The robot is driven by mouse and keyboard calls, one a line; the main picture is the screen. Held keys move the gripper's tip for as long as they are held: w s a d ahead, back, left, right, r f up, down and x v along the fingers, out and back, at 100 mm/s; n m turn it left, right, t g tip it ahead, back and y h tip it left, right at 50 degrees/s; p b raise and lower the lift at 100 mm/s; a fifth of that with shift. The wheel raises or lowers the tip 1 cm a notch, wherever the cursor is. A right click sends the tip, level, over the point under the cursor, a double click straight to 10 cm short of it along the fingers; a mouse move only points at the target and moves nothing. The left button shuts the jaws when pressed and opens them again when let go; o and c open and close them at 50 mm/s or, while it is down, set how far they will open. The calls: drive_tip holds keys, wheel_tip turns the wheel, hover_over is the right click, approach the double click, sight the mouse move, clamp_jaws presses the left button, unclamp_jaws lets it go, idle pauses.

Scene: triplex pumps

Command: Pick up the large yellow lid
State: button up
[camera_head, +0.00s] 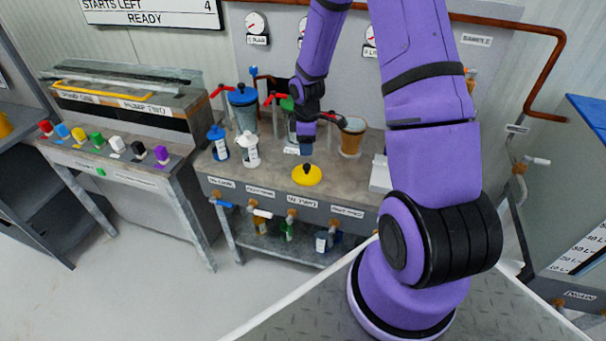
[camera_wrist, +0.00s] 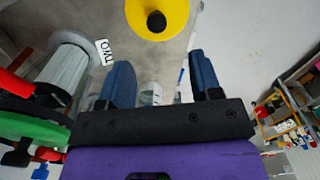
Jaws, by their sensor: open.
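The large yellow lid (camera_head: 306,175) is a round yellow disc with a black knob on top. It lies on the grey bench near its front edge. In the wrist view the lid (camera_wrist: 157,18) is at the top middle, partly cut off by the frame, beyond my fingertips. My gripper (camera_head: 305,151) is above the lid in the head view, pointing down, and its fingers are small there. In the wrist view my gripper (camera_wrist: 162,75) shows two blue fingers spread apart with nothing between them. The gripper does not appear to touch the lid.
On the bench (camera_head: 263,176), a blue-lidded clear vessel (camera_head: 243,108) and two small bottles, one blue (camera_head: 217,142) and one white (camera_head: 247,149), stand left. An orange-brown container (camera_head: 352,137) stands right. Red-handled valves crowd behind my gripper. A lower shelf holds several bottles.

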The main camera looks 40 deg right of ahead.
sight(307, 165)
drive_tip(key=f, duration=1)
drive_tip(key=shift+w+d, duration=0.15)
drive_tip(key=shift+d, duration=0.05)
drive_tip(key=shift+r, duration=0.1)
drive_tip(key=c, duration=1)
